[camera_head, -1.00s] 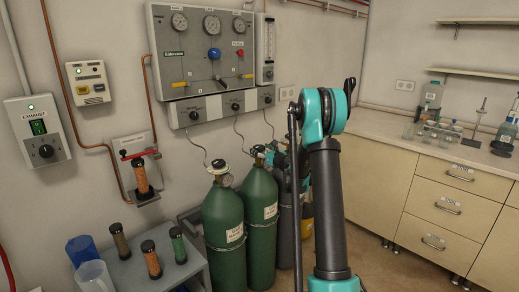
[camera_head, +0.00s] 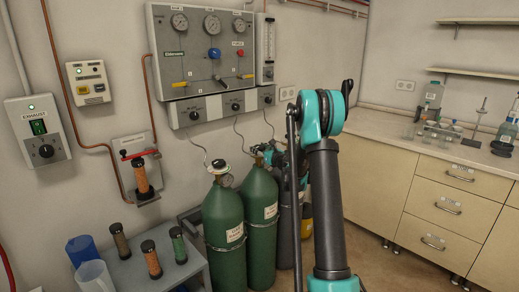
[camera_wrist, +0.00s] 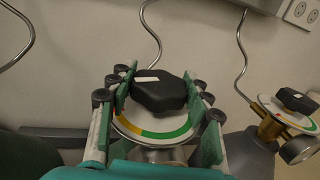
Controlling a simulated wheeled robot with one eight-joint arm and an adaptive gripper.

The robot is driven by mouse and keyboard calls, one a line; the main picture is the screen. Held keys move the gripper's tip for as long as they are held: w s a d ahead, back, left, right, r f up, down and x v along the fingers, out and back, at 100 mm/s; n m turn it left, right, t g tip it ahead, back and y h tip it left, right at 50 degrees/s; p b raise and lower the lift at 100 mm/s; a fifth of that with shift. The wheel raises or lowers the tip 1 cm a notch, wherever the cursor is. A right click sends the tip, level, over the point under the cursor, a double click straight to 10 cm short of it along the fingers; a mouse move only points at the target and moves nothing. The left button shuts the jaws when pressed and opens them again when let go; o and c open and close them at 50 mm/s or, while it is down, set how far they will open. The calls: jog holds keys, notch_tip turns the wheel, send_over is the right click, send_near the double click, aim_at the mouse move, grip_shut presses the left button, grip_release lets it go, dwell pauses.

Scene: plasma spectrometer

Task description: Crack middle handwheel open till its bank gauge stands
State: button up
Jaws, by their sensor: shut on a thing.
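The middle handwheel (camera_wrist: 160,92) is a black, many-sided knob with a white mark. In the wrist view it sits above a round disc (camera_wrist: 150,132) banded white, green, yellow and orange. My gripper (camera_wrist: 163,98) has teal fingers on both sides of the knob and is shut on it. In the head view my gripper (camera_head: 270,151) is at the top of the middle green cylinder (camera_head: 261,210), where the handwheel is mostly hidden. Three round gauges (camera_head: 212,25) are on the wall panel; their needles are too small to read.
The left green cylinder (camera_head: 222,228) stands close beside the middle one. A dark grey cylinder (camera_head: 286,235) stands to the right. Another black handwheel (camera_wrist: 297,100) shows at right in the wrist view. Thin hoses rise to the panel (camera_head: 196,68). A grey bench (camera_head: 192,268) is at front left.

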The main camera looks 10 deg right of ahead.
jog(key=shift+d+y, duration=0.1)
jog(key=shift+y, duration=0.2)
jog(key=shift+d+n+g+y, duration=0.1)
jog(key=shift+n+g+y, duration=0.7)
jog(key=shift+n+y, duration=0.25)
jog(key=shift+n+g+y, duration=1.85)
jog(key=shift+g+y, duration=0.25)
jog(key=shift+y, duration=0.05)
jog(key=shift+g, duration=0.3)
jog(key=o, duration=1.2)
jog(key=shift+s, duration=0.1)
jog(key=v, duration=1.1)
jog(key=shift+s+d, duration=0.2)
jog(key=shift+d, duration=0.15)
